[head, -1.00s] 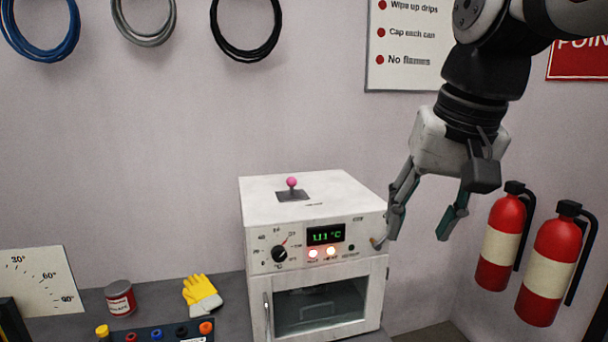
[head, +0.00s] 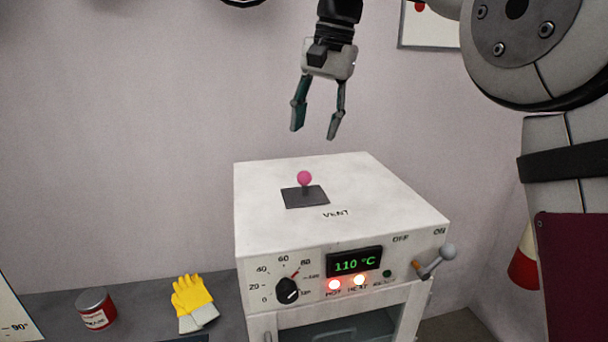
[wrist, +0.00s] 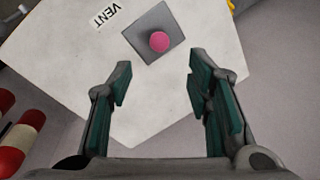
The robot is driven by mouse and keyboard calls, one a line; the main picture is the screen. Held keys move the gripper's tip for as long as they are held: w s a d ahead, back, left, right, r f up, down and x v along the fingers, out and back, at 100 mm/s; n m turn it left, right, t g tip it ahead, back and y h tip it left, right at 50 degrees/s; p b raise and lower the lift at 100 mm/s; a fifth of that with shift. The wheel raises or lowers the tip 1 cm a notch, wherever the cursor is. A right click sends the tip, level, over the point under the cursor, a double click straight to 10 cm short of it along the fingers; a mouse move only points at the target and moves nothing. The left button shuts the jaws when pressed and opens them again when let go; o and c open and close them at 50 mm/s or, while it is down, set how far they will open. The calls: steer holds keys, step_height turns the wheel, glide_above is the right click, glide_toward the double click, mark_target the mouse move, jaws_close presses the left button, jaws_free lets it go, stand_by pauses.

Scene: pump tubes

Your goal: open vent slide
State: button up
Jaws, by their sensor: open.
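The vent slide is a pink ball knob (head: 304,178) on a short stem. It stands on a dark square plate (head: 318,198) on top of the white oven (head: 385,205), beside the printed word VENT. My gripper (head: 315,136) hangs above the back of the oven top, fingers pointing down, open and empty. It is higher than the knob and apart from it. In the wrist view the knob (wrist: 159,41) shows beyond the open fingertips (wrist: 158,68), roughly centred between them, with the dark plate (wrist: 148,28) around it.
The oven front has a dial (head: 288,290), a lit green display reading 110 °C (head: 355,262), two lit lamps and a side lever (head: 437,262). A red can (head: 95,309) and a yellow glove (head: 193,300) lie on the bench at left.

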mark_target(305, 179)
steer(key=f, duration=0.4)
steer(key=a+f+p, duration=0.1)
steer(key=f, duration=0.3)
steer(key=a+f, duration=0.1)
steer(key=f, duration=0.3)
steer(key=shift+w+a+f+p, duration=0.1)
steer(key=shift+w+f+p, duration=0.1)
steer(key=shift+w+p, duration=0.15)
jaws_close()
